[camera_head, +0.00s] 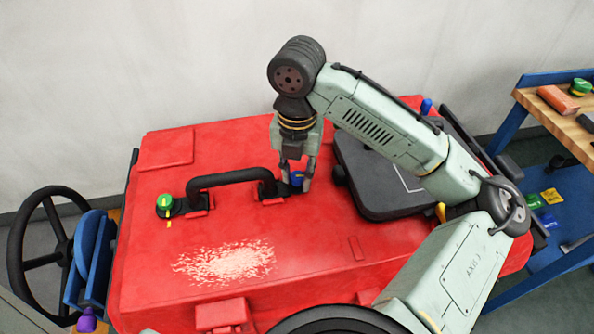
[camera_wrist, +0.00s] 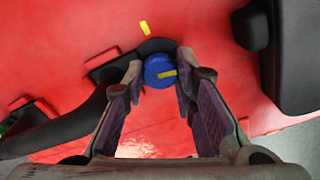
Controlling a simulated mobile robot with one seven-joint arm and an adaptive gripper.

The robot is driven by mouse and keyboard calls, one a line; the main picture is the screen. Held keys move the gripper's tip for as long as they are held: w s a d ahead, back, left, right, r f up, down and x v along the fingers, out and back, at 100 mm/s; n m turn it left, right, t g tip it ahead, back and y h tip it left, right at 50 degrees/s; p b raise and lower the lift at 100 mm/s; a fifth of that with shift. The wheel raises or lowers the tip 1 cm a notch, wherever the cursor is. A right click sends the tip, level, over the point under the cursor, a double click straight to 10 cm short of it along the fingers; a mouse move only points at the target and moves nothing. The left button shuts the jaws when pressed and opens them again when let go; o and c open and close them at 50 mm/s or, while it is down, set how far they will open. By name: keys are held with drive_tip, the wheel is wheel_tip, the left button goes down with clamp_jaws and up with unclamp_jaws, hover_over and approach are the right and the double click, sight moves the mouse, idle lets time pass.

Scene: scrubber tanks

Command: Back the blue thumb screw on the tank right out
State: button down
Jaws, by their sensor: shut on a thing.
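The blue thumb screw (camera_head: 296,178) sits on the red tank (camera_head: 300,240), at the right end of the black handle. In the wrist view the screw (camera_wrist: 158,70) is a round blue knob with a yellow mark on its top, and another yellow mark lies on the tank just beyond it. My gripper (camera_head: 296,184) points down over the screw, with one finger on each side. In the wrist view my gripper (camera_wrist: 158,78) is shut on the blue screw. The screw's lower part is hidden.
The black handle (camera_head: 228,179) runs left from the screw to a green thumb screw (camera_head: 165,202). A black lid (camera_head: 375,180) lies close on the right. A steering wheel (camera_head: 45,240) stands at far left, and a workbench (camera_head: 560,110) with small items at right.

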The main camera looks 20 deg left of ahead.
sight(297, 177)
drive_tip(key=shift+s+f+n, duration=0.1)
drive_tip(key=shift+f+n, duration=0.05)
drive_tip(key=shift+n, duration=0.75)
drive_tip(key=c, duration=1.3)
unclamp_jaws()
wheel_tip(297, 177, up, 12)
